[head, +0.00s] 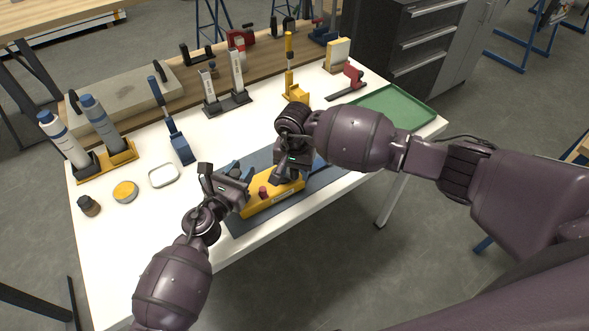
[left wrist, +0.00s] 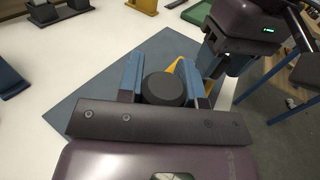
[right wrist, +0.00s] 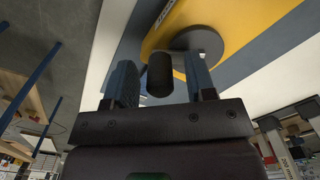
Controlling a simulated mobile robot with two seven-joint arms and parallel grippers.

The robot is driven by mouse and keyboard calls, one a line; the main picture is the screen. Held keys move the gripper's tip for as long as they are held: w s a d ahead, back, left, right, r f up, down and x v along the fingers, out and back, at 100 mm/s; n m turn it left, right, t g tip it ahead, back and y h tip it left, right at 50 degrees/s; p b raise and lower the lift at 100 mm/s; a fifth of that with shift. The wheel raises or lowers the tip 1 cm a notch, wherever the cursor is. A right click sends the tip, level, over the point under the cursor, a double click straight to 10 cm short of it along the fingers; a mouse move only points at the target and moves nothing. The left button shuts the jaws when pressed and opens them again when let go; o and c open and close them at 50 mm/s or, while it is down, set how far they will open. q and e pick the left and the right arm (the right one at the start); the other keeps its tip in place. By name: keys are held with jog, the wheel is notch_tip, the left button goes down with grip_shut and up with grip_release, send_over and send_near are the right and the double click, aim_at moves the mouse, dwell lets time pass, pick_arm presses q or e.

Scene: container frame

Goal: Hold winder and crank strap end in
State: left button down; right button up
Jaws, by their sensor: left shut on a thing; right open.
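The yellow winder (head: 272,200) lies on a blue-grey mat (head: 240,222) at the table's front edge, with a small red knob (head: 263,192) on top. My left gripper (head: 241,188) is at its left end; in the left wrist view its fingers are shut on a dark round grip (left wrist: 164,89). My right gripper (head: 283,177) is at the far right side of the winder. In the right wrist view its open fingers stand either side of the dark crank handle (right wrist: 160,75), below a dark disc (right wrist: 203,45) on the yellow body.
A green tray (head: 398,104) lies at the right. Bottles in a yellow rack (head: 108,161), a blue-handled tool (head: 180,146) and a white-rimmed dish (head: 163,175) stand left.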

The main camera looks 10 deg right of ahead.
jog(key=c, duration=0.9)
jog(key=shift+c, duration=0.2)
jog(key=shift+m, duration=0.3)
jog(key=m, duration=0.2)
jog(key=s+a+m, duration=0.1)
jog(key=m, duration=0.1)
jog(key=shift+a, duration=0.1)
jog(key=m, duration=0.1)
jog(key=a+m, duration=0.1)
jog(key=m, duration=0.3)
jog(key=shift+s+a, duration=0.15)
jog(key=shift+a, duration=0.1)
jog(key=m, duration=0.1)
jog(key=a+m, duration=0.1)
jog(key=m, duration=0.2)
jog(key=shift+a, duration=0.25)
jog(key=shift+w+a+m, duration=0.15)
jog(key=shift+a+m, duration=0.05)
jog(key=shift+m, duration=0.65)
jog(key=shift+w+a+m, duration=0.15)
jog(key=shift+a+m, duration=0.1)
jog(key=shift+m, duration=0.55)
jog(key=shift+w+a+m, duration=0.15)
jog(key=shift+a+m, duration=0.05)
jog(key=shift+m, duration=0.65)
